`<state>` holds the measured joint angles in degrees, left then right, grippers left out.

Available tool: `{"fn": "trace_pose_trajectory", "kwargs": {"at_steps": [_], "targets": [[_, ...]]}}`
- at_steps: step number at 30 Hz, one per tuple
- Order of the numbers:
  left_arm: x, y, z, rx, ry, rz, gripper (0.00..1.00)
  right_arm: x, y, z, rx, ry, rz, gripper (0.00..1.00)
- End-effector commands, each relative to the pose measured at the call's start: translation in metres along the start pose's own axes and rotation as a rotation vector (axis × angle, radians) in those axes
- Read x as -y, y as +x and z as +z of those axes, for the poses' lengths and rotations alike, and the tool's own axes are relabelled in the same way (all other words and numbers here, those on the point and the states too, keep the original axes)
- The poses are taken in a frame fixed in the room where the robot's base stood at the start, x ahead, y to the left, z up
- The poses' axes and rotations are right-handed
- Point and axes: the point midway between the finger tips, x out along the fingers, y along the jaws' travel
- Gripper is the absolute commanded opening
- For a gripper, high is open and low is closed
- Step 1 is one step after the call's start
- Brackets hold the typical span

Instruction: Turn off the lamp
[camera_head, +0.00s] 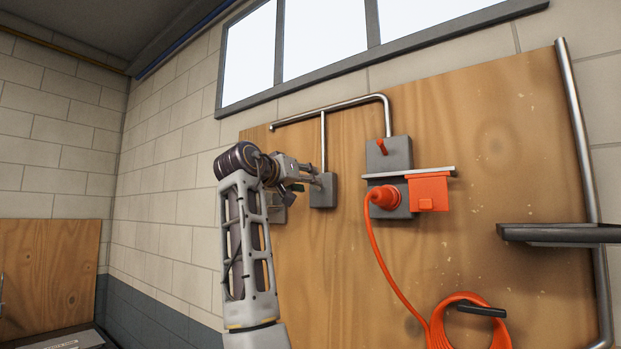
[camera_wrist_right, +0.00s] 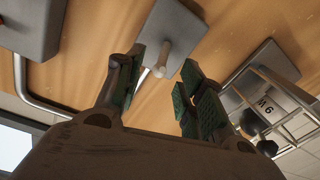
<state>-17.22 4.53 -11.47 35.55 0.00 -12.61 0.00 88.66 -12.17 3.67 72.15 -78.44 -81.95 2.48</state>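A grey switch box (camera_head: 323,191) is on the plywood board below a metal conduit. It also shows in the right wrist view (camera_wrist_right: 196,16), with a pale peg-like toggle (camera_wrist_right: 168,58) sticking out. My right gripper (camera_head: 308,184) is close in front of the box; in the right wrist view it (camera_wrist_right: 160,88) is open, its green-padded fingers apart on either side of the toggle. Contact cannot be told. The caged lamp (camera_wrist_right: 265,103), marked 6 W, is at the right of that view; no glow shows. In the head view my arm largely hides it. My left gripper is not in view.
Right of the switch stands a grey box (camera_head: 397,153) with a red lever and an orange plug (camera_head: 384,197). An orange cable coil (camera_head: 437,330) hangs below. A dark shelf (camera_head: 560,234) juts out at far right. Windows are above.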

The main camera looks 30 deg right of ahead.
Motion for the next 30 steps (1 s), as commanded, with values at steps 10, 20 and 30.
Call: {"fn": "trace_pose_trajectory", "kwargs": {"at_steps": [10, 20, 30], "targets": [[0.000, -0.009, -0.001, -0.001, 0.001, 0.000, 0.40, 0.000, 0.029, -0.001, 0.001, -0.001, 0.001, 0.39], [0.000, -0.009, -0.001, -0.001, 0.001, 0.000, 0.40, 0.000, 0.031, 0.000, 0.000, -0.001, 0.000, 0.39], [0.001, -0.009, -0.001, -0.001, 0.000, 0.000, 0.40, 0.000, 0.030, 0.000, 0.000, 0.000, 0.000, 0.00]]}}
